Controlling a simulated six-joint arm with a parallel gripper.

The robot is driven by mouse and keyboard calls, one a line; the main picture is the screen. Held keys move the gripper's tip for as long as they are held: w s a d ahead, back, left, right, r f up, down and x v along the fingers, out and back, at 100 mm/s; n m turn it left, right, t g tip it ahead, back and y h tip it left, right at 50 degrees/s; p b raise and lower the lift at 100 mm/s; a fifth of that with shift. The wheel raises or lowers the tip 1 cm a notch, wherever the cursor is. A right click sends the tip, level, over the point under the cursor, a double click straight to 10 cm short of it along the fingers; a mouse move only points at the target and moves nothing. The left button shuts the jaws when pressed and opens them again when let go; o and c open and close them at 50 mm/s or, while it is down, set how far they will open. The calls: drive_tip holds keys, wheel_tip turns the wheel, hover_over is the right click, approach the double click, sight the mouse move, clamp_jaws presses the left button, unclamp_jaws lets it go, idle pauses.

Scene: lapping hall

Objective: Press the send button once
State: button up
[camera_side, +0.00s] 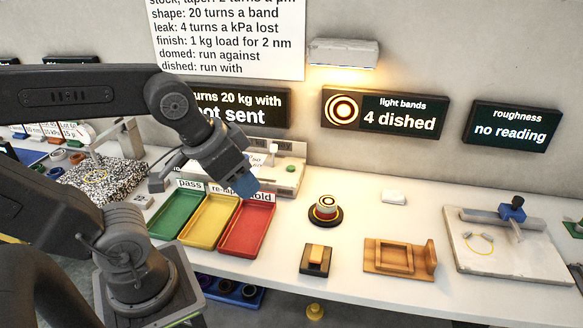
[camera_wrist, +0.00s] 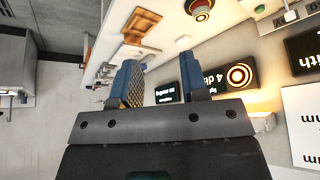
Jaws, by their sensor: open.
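A pale panel (camera_side: 285,182) stands behind the coloured trays, with a small green button (camera_side: 290,168) on its top. A pale box with a green button (camera_wrist: 291,15) also shows at the top right of the wrist view. No send label is readable on it, so I cannot tell for certain that this is the send button. My gripper (camera_side: 243,184) has blue fingers and appears in front of the panel, above the trays, hiding part of both. In the wrist view my gripper (camera_wrist: 160,84) is open, with nothing between the fingers. A dark sign (camera_side: 240,106) reads "not sent".
Green (camera_side: 176,216), yellow (camera_side: 208,222) and red (camera_side: 246,230) trays stand in front of the panel. Right of them are a round stand (camera_side: 325,216), a wooden fixture (camera_side: 400,259) and a grey plate (camera_side: 500,258). Signs hang on the wall behind.

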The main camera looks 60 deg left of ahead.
clamp_jaws()
idle(1.3)
